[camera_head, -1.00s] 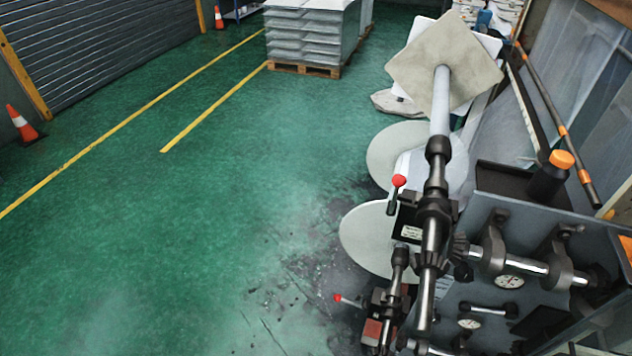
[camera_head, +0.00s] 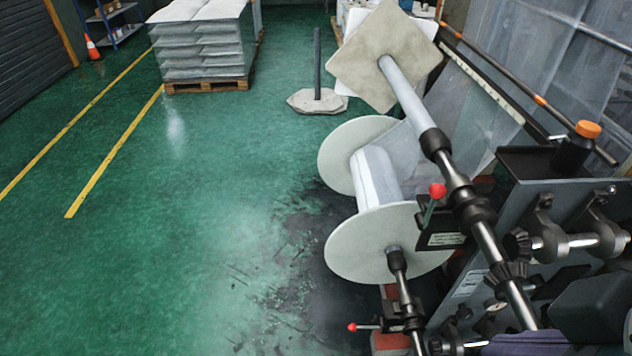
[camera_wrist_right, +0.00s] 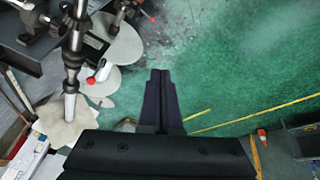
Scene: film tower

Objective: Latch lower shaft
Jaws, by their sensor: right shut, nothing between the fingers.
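The lower shaft (camera_head: 404,288) carries a film roll (camera_head: 377,180) between two round pale flanges and runs down to a bracket. A red-knobbed latch lever (camera_head: 362,327) sticks out leftward beside the shaft at this bracket. In the right wrist view its red knob (camera_wrist_right: 153,19) appears small, ahead of the fingers. The upper shaft (camera_head: 452,180), with a square flange, passes above, with its own red-knobbed lever (camera_head: 434,200) upright. My right gripper (camera_wrist_right: 160,76) is shut and empty, apart from the latch lever. Part of it shows at the head view's bottom edge. My left gripper is not in view.
The grey machine frame (camera_head: 500,220) stands at right, with a black bottle (camera_head: 573,152) with an orange cap on a shelf. A loaded pallet (camera_head: 205,86) stands at the back. The green floor (camera_head: 220,200) left of the rolls is clear.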

